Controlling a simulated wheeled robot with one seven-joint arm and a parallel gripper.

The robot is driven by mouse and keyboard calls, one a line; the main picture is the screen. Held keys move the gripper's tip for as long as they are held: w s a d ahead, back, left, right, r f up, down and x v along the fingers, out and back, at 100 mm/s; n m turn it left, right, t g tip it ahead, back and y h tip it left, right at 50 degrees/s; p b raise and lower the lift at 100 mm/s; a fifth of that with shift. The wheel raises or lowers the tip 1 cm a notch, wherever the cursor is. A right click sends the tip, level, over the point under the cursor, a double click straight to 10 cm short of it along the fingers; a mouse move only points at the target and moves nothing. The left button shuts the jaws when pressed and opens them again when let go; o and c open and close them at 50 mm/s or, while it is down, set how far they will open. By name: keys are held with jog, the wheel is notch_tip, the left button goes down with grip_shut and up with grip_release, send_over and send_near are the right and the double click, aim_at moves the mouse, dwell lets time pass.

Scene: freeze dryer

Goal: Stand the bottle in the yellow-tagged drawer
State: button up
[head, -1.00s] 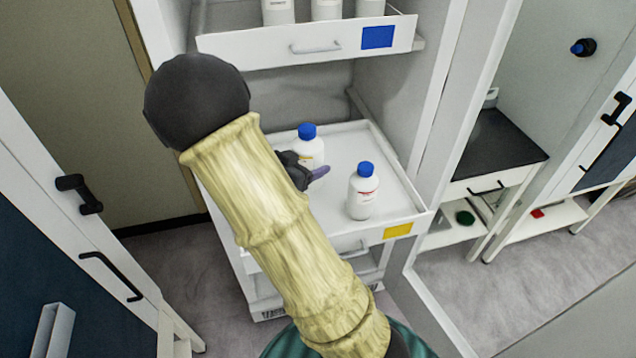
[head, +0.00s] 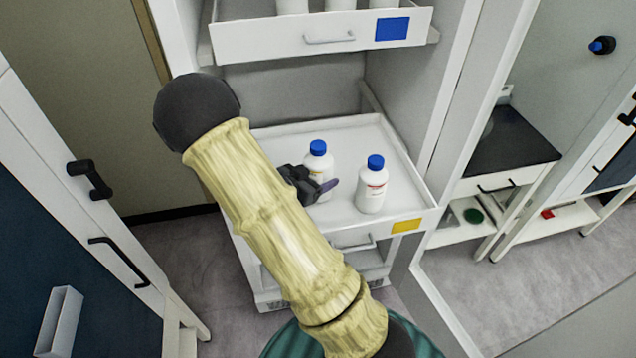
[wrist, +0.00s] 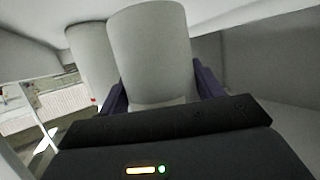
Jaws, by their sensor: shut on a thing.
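A white bottle with a blue cap (head: 318,162) is in my gripper (head: 326,187), over the left part of the yellow-tagged drawer. It looks upright and has a label. Its lower part is partly hidden by the gripper, so I cannot tell whether its base touches the drawer floor. In the wrist view, the pale bottle body (wrist: 150,50) is between the two purple fingers. The pulled-out white drawer (head: 345,225) carries a yellow tag (head: 406,226) at its front right.
A second white, blue-capped bottle (head: 372,187) with a red-marked label stands to the right in the same drawer. A blue-tagged drawer (head: 330,37) with several bottles is above. An open door frame is at right. Drawer floor behind the bottles is clear.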

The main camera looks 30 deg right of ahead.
jog(key=shift+f, duration=1.4)
jog(key=shift+f, duration=0.15)
jog(key=o, duration=1.3)
jog(key=v, duration=1.2)
